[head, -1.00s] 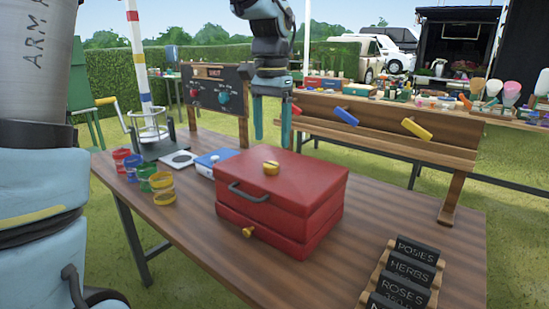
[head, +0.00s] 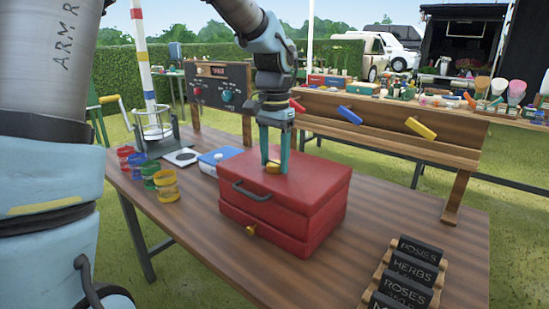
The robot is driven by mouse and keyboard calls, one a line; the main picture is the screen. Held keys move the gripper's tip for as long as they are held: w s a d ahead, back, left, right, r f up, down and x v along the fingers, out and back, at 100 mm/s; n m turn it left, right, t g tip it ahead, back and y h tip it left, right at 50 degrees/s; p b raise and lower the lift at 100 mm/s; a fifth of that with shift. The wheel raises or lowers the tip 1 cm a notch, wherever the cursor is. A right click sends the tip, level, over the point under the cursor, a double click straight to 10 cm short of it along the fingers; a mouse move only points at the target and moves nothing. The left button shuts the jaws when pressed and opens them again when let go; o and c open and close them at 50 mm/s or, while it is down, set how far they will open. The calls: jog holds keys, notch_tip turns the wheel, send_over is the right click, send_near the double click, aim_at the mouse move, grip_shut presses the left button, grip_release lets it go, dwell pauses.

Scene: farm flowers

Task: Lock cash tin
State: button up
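The red cash tin (head: 318,196) stands on the wooden table with its lid down. It has a dark handle (head: 250,192) and a small brass knob (head: 250,231) low on its front. A round brass lock knob (head: 271,168) sits on top of the lid. My gripper (head: 274,162) points straight down at this top knob, with its teal fingers apart, one on either side of it. The fingers partly hide the knob. I cannot tell whether they press on it.
A blue-and-white box (head: 220,160) is behind the tin. A sign rack (head: 412,270) is at the front right. A board with coloured pegs (head: 380,125) stands behind. Table between tin and rack is clear.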

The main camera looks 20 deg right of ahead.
grip_shut()
jog(key=shift+n, duration=0.4)
jog(key=n+p, duration=0.1)
jog(key=n, duration=0.2)
jog(key=shift+r+n, duration=0.1)
jog(key=shift+n, duration=0.2)
jog(key=n+p, duration=0.1)
jog(key=n, duration=0.3)
jog(key=shift+d+n, duration=0.1)
jog(key=shift+n, duration=0.2)
jog(key=n+p, duration=0.1)
jog(key=n, duration=0.3)
jog(key=shift+n, duration=0.3)
jog(key=n+p, duration=0.1)
jog(key=n, duration=0.3)
jog(key=shift+p, duration=0.35)
jog(key=shift+n, duration=0.3)
jog(key=shift+o, duration=2)
grip_release()
